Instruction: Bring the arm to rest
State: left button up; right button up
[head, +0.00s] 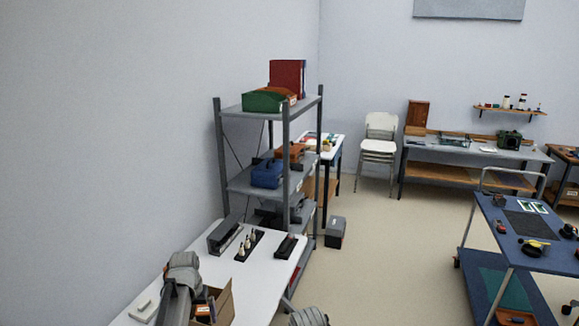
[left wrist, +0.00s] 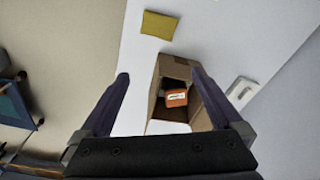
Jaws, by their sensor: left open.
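My left arm (head: 183,272) comes in at the lower left of the head view, over the white table (head: 262,273). My left gripper (left wrist: 161,75) shows in the left wrist view with its two dark fingers spread wide and nothing between them in its grasp. An open cardboard box (left wrist: 154,105) stands on the table below the fingers, with an orange-red item (left wrist: 176,98) inside. How far the fingers are above the box is hard to tell. In the head view the arm hides part of the box (head: 225,302). Only a grey rounded part of my right arm (head: 308,317) shows; its gripper is out of view.
A yellow pad (left wrist: 160,25) and a white device (left wrist: 242,90) lie near the box. Dark holders (head: 224,236) stand at the table's back. A grey shelf (head: 218,150) rises behind. A blue cart (head: 505,258) stands right; the floor (head: 400,250) between is clear.

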pick_arm(q)
jog(key=s+d+f+m+b, duration=0.2)
jog(key=s+d+f+b, duration=0.2)
jog(key=s+d, duration=0.6)
jog(key=s+d+f+m+g+y+b, duration=0.1)
jog(key=s+d+f+b, duration=0.3)
jog(key=s+d, duration=0.6)
jog(key=shift+d+f+m, duration=0.25)
jog(key=shift+d+m, duration=0.2)
jog(key=shift+m, duration=0.35)
